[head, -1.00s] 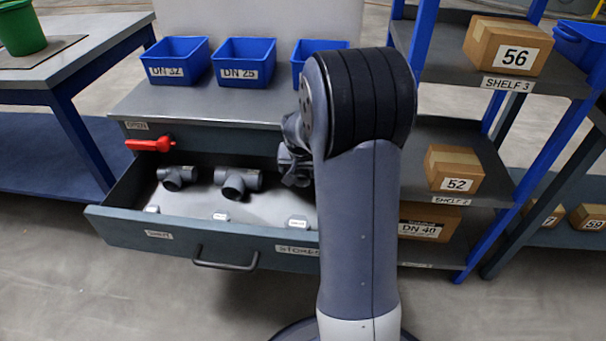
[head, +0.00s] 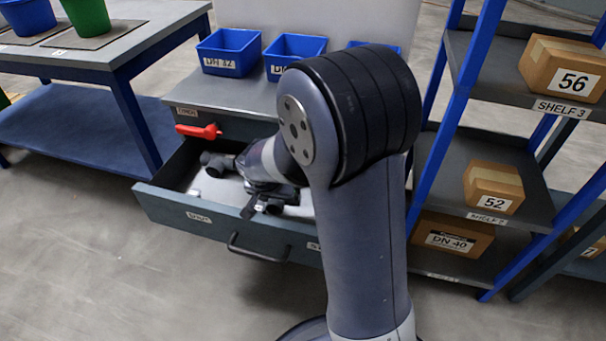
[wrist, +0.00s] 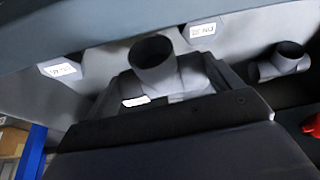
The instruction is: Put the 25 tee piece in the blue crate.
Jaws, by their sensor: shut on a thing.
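My gripper (head: 264,203) is low over the open drawer (head: 225,222); the arm hides part of it. In the wrist view it is shut on a dark grey tee piece (wrist: 155,62), whose round open mouth faces the camera. The size of this tee is not readable. I cannot tell whether it touches the drawer floor. A second grey tee (wrist: 285,61) lies in the drawer, at the left end in the head view (head: 216,163). A blue crate (head: 28,17) stands on the bench at the far left, cut by the picture's edge.
Blue bins stand on the cabinet top: DN 32 (head: 229,54), another (head: 293,50) partly hidden by my arm, and a third mostly hidden. A green bin (head: 86,14) is on the bench (head: 150,38). A red handle (head: 198,131) juts out beside the drawer. Shelving stands right.

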